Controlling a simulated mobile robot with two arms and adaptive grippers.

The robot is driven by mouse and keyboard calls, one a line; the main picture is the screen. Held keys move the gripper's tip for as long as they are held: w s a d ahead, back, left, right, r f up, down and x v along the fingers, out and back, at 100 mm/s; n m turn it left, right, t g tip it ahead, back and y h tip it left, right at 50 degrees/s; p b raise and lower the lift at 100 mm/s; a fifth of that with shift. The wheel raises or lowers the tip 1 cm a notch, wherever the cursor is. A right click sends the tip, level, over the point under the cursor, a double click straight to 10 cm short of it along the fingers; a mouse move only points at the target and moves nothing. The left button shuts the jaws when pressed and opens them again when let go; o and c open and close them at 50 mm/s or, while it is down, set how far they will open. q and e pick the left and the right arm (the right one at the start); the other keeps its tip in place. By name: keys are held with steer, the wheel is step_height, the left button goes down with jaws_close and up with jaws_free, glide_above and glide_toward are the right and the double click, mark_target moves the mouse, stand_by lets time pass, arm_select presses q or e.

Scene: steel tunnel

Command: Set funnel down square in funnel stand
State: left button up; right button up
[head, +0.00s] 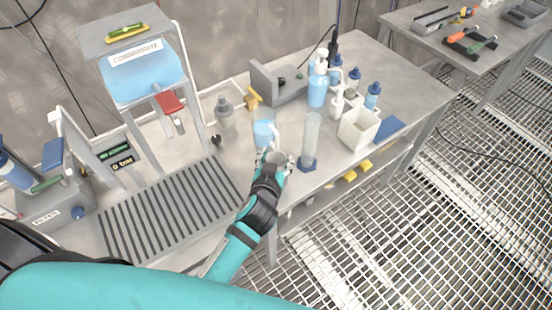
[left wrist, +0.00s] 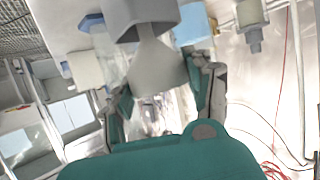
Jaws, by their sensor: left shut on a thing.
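My left gripper (head: 273,162) is over the front edge of the grey bench, in front of a pale blue jug (head: 264,134). In the left wrist view my gripper (left wrist: 163,85) has its fingers on either side of a pale grey tapered piece, which looks like the funnel (left wrist: 158,65). The gripper is shut on it. In the head view the hand mostly hides the funnel; a small grey round part (head: 278,157) shows at the fingertips. I cannot pick out the funnel stand with certainty. My right gripper is not in view.
A clear cylinder with a blue foot (head: 311,142) stands close right of the hand. A white open box (head: 359,130) and several bottles (head: 318,85) stand further right. A slatted drain panel (head: 170,208) lies left.

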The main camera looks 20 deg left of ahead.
arm_select(q)
steer(key=shift+f, duration=0.2)
stand_by(0.3)
steer(key=shift+f+b, duration=0.85)
steer(key=shift+f, duration=0.1)
steer(key=o, duration=1.1)
steer(key=shift+f, duration=0.1)
steer(key=o, duration=0.4)
steer(key=shift+o, duration=0.2)
steer(key=shift+r, duration=0.2)
